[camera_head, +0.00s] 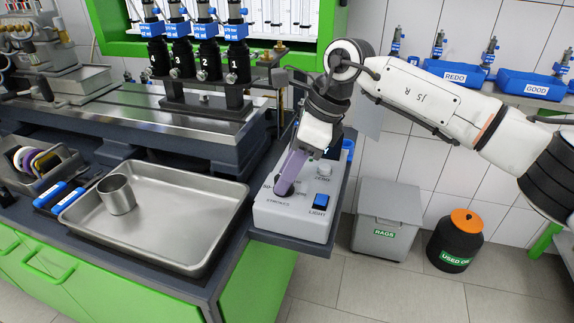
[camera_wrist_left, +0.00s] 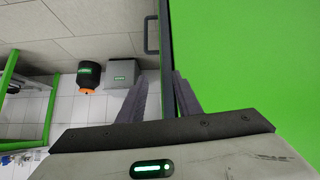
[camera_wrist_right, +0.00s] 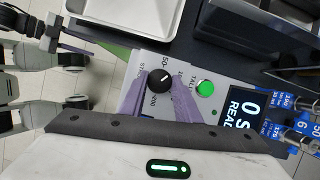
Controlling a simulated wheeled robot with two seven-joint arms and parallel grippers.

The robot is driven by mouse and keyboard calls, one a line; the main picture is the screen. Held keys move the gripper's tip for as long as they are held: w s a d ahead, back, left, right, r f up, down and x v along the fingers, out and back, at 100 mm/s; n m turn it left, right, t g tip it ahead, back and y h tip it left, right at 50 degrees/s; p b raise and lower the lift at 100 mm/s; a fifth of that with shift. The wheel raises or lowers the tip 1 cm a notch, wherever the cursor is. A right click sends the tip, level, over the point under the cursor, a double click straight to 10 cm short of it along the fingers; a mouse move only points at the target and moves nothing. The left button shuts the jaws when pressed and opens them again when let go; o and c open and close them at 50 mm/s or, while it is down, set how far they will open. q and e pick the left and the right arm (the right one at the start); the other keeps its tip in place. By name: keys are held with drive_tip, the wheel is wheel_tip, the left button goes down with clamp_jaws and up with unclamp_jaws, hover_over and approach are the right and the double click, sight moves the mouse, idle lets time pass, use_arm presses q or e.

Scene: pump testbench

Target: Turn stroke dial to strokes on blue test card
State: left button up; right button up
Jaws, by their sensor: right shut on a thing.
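The stroke dial (camera_wrist_right: 159,80) is a black knob with a white pointer line on the pale control box (camera_head: 290,215). My right gripper (camera_head: 286,185) reaches down onto this box and hides the dial in the head view. In the right wrist view, its fingers stand on both sides of the dial, shut on it. The pointer slants toward the upper right of that view; the scale print around it is partly covered. My left gripper (camera_wrist_left: 160,82) is open and empty, away from the box, near a green cabinet front. I cannot make out the blue test card.
The box also carries a green button (camera_wrist_right: 205,88), a dark display (camera_wrist_right: 243,108) reading "0 S" and "READ", cut off, and a blue LIGHT switch (camera_head: 321,200). A steel tray (camera_head: 165,225) with a metal cup (camera_head: 117,195) lies left. Several black injectors stand behind.

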drive_tip(key=n+p, duration=0.1)
drive_tip(key=n+g, duration=0.1)
drive_tip(key=n, duration=0.1)
drive_tip(key=shift+w+r+n+g+p, duration=0.1)
drive_tip(key=shift+w+n+g+p, duration=0.05)
drive_tip(key=shift+n+g+p, duration=0.45)
drive_tip(key=shift+n+p, duration=0.2)
drive_tip(key=shift+n, duration=0.6)
drive_tip(key=shift+w+n+h, duration=0.1)
drive_tip(key=shift+n+h, duration=0.2)
drive_tip(key=shift+n, duration=0.3)
use_arm(q)
drive_tip(key=shift+s+a+r, duration=0.25)
drive_tip(key=shift+a+r, duration=0.05)
drive_tip(key=shift+r, duration=0.15)
drive_tip(key=shift+s+a+r, duration=0.25)
drive_tip(key=shift+r, duration=0.15)
use_arm(e)
drive_tip(key=shift+g, duration=0.3)
use_arm(q)
drive_tip(key=shift+p, duration=0.3)
use_arm(e)
drive_tip(key=shift+n, duration=0.3)
use_arm(q)
drive_tip(key=shift+f, duration=0.1)
use_arm(e)
drive_tip(key=o, duration=1)
drive_tip(key=shift+o, duration=0.2)
